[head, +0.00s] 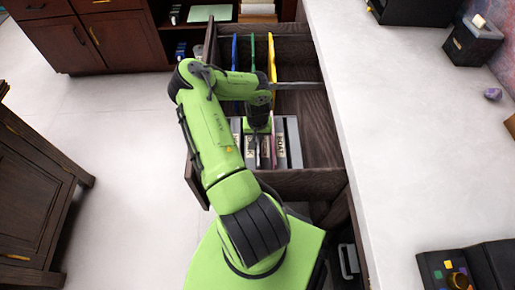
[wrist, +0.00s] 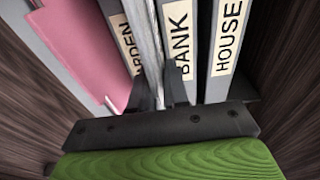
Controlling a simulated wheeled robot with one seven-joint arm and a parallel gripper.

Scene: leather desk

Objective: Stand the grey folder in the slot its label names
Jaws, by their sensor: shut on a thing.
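My gripper (wrist: 163,92) points down into the near part of the open drawer and is shut on the grey folder (wrist: 146,40), a thin, pale grey piece seen nearly edge-on in the wrist view. No label on it can be read. It is between two grey spines, one ending in "ARDEN" (wrist: 122,35) and one labelled "BANK" (wrist: 180,45). A grey spine labelled "HOUSE" (wrist: 228,40) is beyond BANK. A pink folder (wrist: 85,45) lies on the other side. In the head view my gripper (head: 259,130) hides part of the row; how deep the held folder sits is unclear.
The drawer (head: 322,150) has dark wooden walls, with bare floor right of the row. Blue (head: 234,52), green (head: 253,50) and yellow (head: 272,58) upright pieces stand in its far part. The white desk top (head: 400,150) borders it on the right.

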